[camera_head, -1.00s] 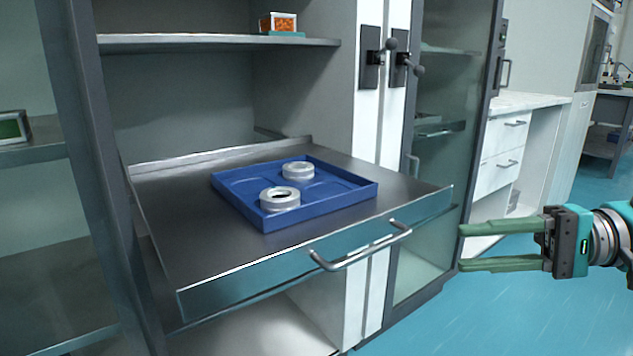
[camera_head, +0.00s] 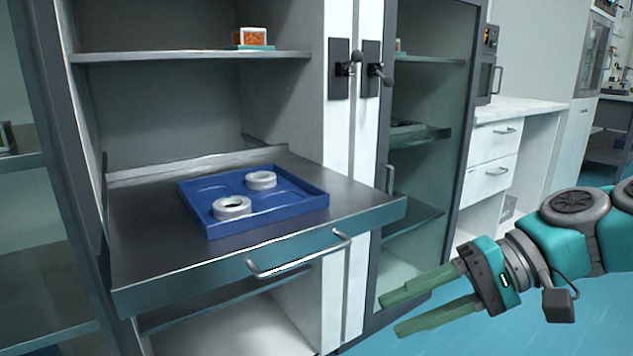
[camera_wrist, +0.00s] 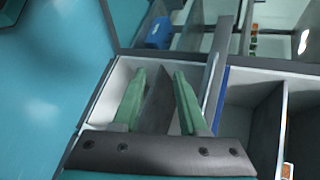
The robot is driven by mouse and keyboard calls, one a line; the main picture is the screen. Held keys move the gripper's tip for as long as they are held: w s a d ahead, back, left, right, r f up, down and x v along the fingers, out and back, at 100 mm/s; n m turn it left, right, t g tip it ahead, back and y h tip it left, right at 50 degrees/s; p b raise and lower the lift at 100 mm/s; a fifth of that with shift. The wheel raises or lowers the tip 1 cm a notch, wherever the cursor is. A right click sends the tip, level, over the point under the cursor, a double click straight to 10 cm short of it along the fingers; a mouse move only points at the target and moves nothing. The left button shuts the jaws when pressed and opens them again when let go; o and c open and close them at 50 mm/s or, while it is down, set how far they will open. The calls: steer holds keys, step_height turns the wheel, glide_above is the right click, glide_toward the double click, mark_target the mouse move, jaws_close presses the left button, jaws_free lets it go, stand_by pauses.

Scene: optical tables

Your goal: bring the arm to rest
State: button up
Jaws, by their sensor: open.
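My gripper (camera_head: 418,303) is at the lower right of the head view, in front of the cabinet's glass door. Its two green fingers are apart, with nothing between them, and they point left and slightly down. My teal arm reaches in from the right edge. In the wrist view the open fingers (camera_wrist: 160,95) show over a pale compartment with grey dividers, touching nothing that I can make out.
A pulled-out metal drawer shelf (camera_head: 140,245) with a handle (camera_head: 300,255) juts out left of my gripper. On it lies a blue tray (camera_head: 270,223) with two pale rings (camera_head: 232,207). A white counter (camera_head: 525,103) stands behind. Blue floor (camera_head: 400,348) is open below.

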steer(key=s+a+f+n+g+h+p, duration=0.2)
steer(key=s+a+f+h+p, duration=0.15)
steer(key=s+f+h, duration=0.5)
steer(key=s+d+f+h+p, duration=0.1)
steer(key=s+d+f+h, duration=0.2)
steer(key=s+d+f, duration=0.2)
step_height(320, 180, down, 3)
steer(key=shift+d+f+h+p, duration=0.1)
steer(key=shift+d+h+p, duration=0.3)
steer(key=shift+d, duration=0.8)
steer(key=shift+o, duration=0.2)
